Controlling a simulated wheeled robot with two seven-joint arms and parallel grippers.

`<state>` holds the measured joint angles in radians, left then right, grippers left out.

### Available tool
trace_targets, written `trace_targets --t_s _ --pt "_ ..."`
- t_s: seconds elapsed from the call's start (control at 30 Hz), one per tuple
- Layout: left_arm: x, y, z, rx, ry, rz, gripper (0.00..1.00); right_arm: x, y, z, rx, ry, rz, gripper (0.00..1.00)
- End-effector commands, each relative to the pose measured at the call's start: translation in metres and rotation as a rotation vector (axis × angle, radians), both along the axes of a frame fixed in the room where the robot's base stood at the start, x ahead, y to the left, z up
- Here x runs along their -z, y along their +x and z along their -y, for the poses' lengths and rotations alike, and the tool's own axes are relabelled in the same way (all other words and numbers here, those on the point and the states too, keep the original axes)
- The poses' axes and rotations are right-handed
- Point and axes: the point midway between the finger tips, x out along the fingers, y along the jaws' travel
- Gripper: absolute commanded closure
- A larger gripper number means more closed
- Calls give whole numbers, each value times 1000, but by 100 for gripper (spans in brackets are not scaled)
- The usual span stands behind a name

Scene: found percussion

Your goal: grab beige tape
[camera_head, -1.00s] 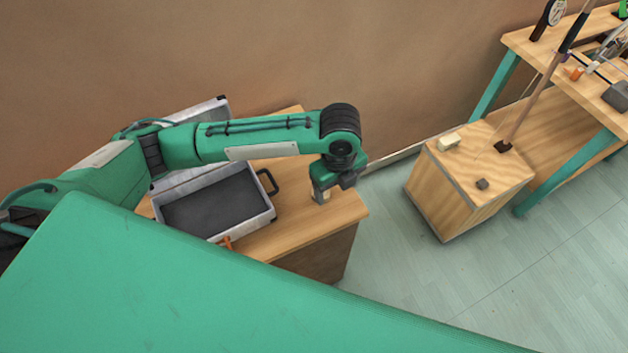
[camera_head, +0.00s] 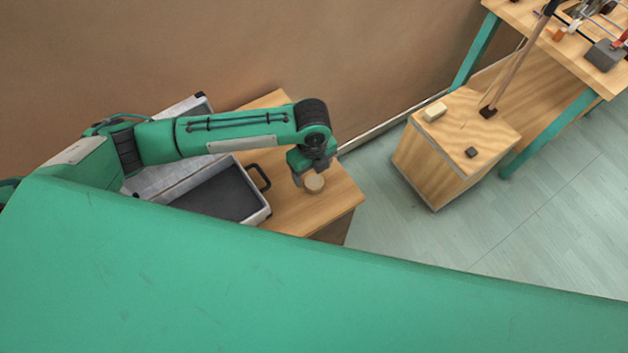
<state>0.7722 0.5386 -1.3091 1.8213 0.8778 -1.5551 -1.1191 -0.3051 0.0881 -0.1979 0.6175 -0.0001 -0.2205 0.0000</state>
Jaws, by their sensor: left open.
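The beige tape (camera_head: 314,184) is a small round roll on the wooden cabinet top, near its right end. My left gripper (camera_head: 306,181) points down at the tape from above, close to its left and far side. Its jaws are open, and the finger tips are partly hidden, so I cannot tell whether they touch the tape. My right gripper is not in view.
An open metal case (camera_head: 222,196) with a dark lining and a black handle lies left of the tape. A wooden box (camera_head: 455,150) with small blocks stands to the right. A workbench (camera_head: 560,48) is beyond it. Floor between is clear.

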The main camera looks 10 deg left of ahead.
Motion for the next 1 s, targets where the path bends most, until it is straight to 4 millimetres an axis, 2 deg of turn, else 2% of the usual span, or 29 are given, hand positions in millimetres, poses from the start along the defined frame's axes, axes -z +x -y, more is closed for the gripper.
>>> trace_targets --t_s 0.17,0.43,0.73,1.0 --pt "12 1 2 0 0 -1 29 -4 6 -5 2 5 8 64" --pt "49 2 5 0 1 -1 29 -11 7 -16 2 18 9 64" --pt "56 2 5 1 -1 1 29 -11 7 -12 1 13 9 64" --pt "56 3 5 1 -1 1 76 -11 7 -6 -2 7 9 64"
